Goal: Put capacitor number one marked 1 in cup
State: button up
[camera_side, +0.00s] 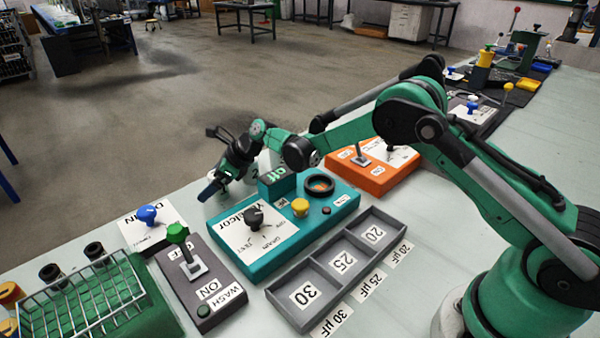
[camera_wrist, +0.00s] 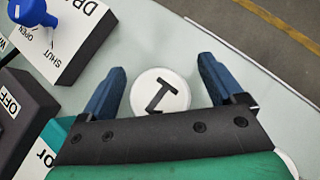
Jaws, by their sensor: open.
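A white round capacitor top (camera_wrist: 160,91) with a bold black 1-like mark shows in the wrist view. It lies between my two blue fingers, with a gap on each side. My gripper (camera_wrist: 158,70) is open and empty around it. In the side view my gripper (camera_side: 210,187) reaches down behind the teal Velicor box, and the marked capacitor is hidden there. A black round ring (camera_side: 319,184), perhaps the cup, sits on the teal box at its back right.
A grey tray (camera_side: 295,282) has bins labelled 20, 25 and 30. An orange box (camera_side: 375,178) is at right. A blue-handled drain valve (camera_side: 147,214) and green-handled wash lever (camera_side: 178,234) stand left.

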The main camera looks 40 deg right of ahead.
grip_shut()
jog(key=shift+r, duration=0.1)
